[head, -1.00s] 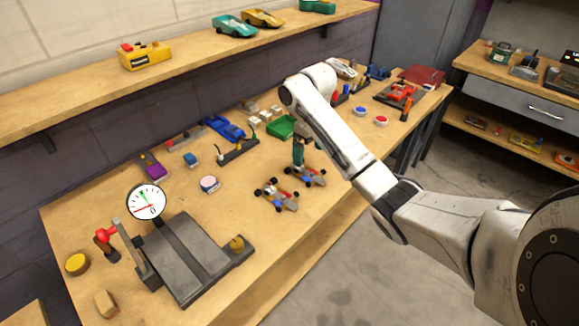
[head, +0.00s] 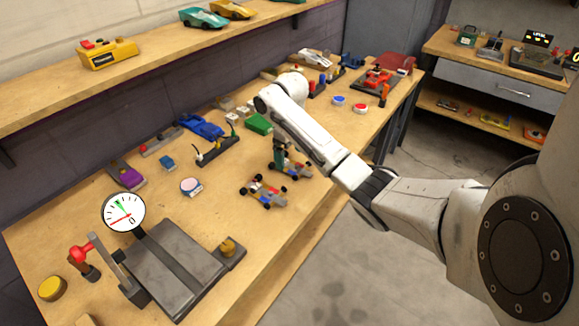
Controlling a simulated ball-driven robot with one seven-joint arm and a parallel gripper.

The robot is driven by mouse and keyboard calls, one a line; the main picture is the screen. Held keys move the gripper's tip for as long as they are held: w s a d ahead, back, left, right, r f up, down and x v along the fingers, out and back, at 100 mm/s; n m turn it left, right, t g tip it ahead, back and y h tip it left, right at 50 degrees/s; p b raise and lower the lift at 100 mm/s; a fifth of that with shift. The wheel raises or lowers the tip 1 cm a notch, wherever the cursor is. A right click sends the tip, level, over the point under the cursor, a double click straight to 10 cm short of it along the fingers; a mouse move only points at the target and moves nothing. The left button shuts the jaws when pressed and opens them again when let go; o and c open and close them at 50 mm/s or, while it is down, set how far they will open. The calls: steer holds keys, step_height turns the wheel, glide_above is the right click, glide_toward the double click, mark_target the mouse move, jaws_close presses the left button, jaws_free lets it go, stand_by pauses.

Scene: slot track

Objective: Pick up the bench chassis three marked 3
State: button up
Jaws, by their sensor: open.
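Two small wheeled chassis, grey with red and blue parts and black wheels, lie on the workbench: a nearer one (head: 264,191) and a farther one (head: 294,172) just up and right of it. No number 3 can be read on either at this size. My gripper (head: 278,163), dark and small here, points down at the left end of the farther chassis, very close above or around it. I see nothing held. Its fingertips are hard to make out, and my white arm hides the space behind it.
A grey plate fixture with a dial (head: 124,212) stands at the front left. The bench's front edge is close on the right.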

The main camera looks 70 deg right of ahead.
mark_target(290, 165)
steer(key=shift+f, duration=1.7)
steer(key=c, duration=1.2)
